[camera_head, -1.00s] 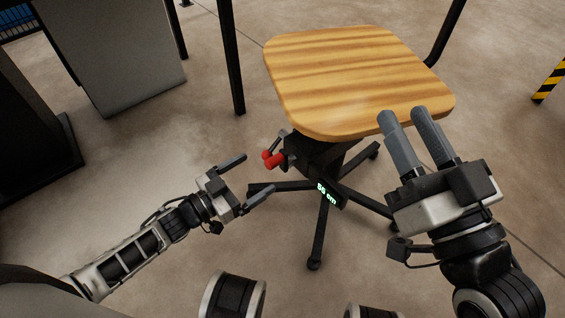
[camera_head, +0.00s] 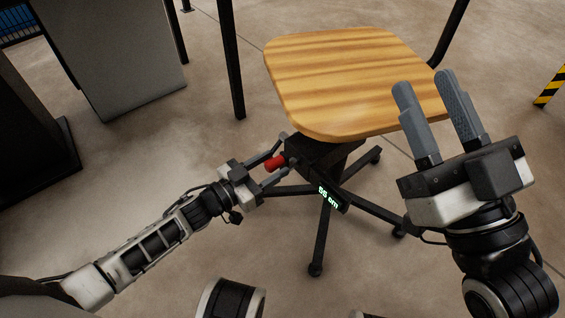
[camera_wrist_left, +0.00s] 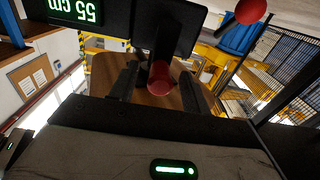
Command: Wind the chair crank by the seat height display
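The chair has a wooden seat (camera_head: 350,75) on a dark base with several legs. Its crank has a red handle (camera_head: 273,164), on the left of the housing below the seat. The seat height display (camera_head: 328,197) glows green beside it; in the left wrist view the display (camera_wrist_left: 75,10) reads 55 cm. My left gripper (camera_head: 279,158) is open, with its fingers either side of the red handle (camera_wrist_left: 160,80); gaps show in the left wrist view. A red ball (camera_wrist_left: 250,11) also shows there at the upper right. My right gripper (camera_head: 425,84) is open and empty, appearing in front of the seat's right edge.
A grey panel (camera_head: 115,50) and dark posts (camera_head: 231,60) stand to the left and behind. A yellow-black striped post (camera_head: 550,85) stands at the far right. The concrete floor (camera_head: 150,150) around the chair is largely clear.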

